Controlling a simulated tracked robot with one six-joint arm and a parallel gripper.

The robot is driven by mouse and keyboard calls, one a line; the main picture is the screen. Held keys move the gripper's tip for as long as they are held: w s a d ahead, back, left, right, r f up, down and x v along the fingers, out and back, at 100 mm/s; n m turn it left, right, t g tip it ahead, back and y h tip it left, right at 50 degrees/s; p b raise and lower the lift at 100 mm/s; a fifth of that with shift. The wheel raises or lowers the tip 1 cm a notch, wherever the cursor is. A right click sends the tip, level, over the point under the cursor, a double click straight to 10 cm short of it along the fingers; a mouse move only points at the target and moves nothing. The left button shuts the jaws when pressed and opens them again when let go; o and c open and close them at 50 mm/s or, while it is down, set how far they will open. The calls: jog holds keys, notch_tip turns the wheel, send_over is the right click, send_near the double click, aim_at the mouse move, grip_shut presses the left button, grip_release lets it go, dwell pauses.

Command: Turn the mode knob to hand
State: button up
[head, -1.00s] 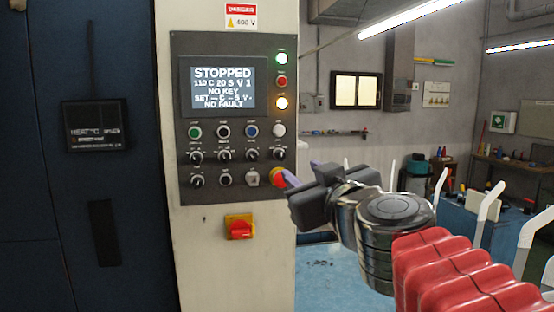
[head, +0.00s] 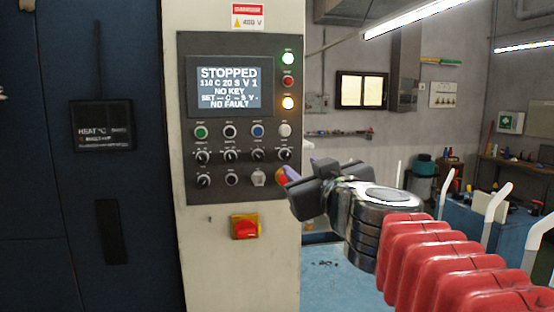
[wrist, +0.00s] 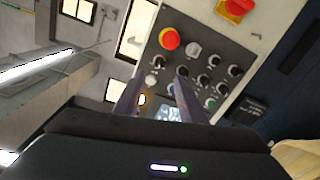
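The control panel (head: 250,120) carries a screen (head: 230,87) reading STOPPED, NO KEY and NO FAULT. Below it are a row of push buttons and two rows with several black knobs, among them an upper-row knob (head: 203,157) and a lower-row knob (head: 204,181). Their labels are too small to read, so I cannot tell which is the mode knob or its setting. My gripper (head: 287,170) is at the panel's lower right edge, partly covering the red emergency stop. In the wrist view my gripper's (wrist: 161,78) two purple fingers are apart and empty, with the panel beyond them.
The emergency stop (wrist: 169,39) stands out from the panel, beside a grey key switch (wrist: 194,49). A red-yellow main switch (head: 244,227) sits below the panel. A dark blue machine door (head: 70,220) is at left.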

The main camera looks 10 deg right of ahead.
aim_at(288, 157)
jog(key=shift+w+a, duration=0.15)
jog(key=shift+w, duration=2.5)
jog(key=shift+w+a, duration=0.1)
jog(key=shift+w, duration=2.5)
jog(key=shift+c, duration=0.2)
